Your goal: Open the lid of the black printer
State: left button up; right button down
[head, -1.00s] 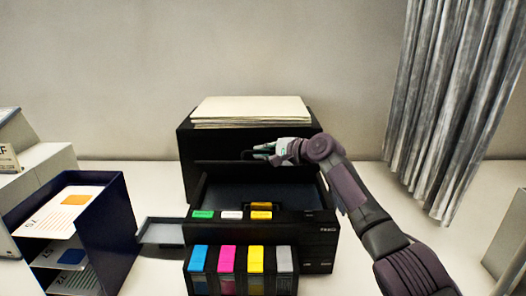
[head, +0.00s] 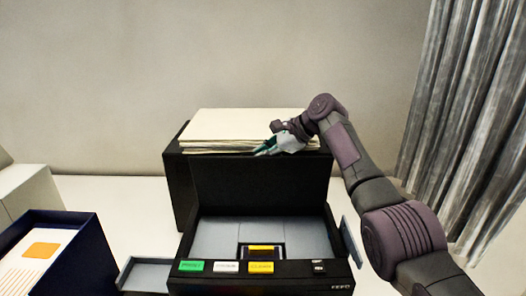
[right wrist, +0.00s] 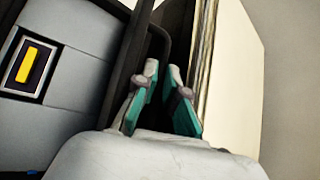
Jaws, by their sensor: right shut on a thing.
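The black printer (head: 218,286) stands on the white table, with green, white and yellow labels along its front. Its black lid (head: 262,185) is raised and stands about upright at the back, showing the grey interior (head: 225,238) and a yellow-marked part (head: 263,250). My right gripper (head: 262,152) is at the lid's upper edge. In the right wrist view, its teal fingers (right wrist: 160,88) are shut on a thin dark handle (right wrist: 163,40) on the lid; the exact contact is partly hidden. My left gripper is not in view.
A black box with a paper stack (head: 245,127) stands behind the lid. A dark blue sorter (head: 85,255) and a grey tray (head: 145,277) are at the left. A grey curtain (head: 450,110) hangs at the right.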

jog(key=shift+w+d+r, duration=0.2)
jog(key=shift+w+r, duration=0.3)
jog(key=shift+r, duration=0.05)
jog(key=c, duration=1.5)
grip_release()
jog(key=shift+w+f, duration=0.15)
jog(key=shift+f, duration=0.1)
jog(key=shift+d, duration=0.1)
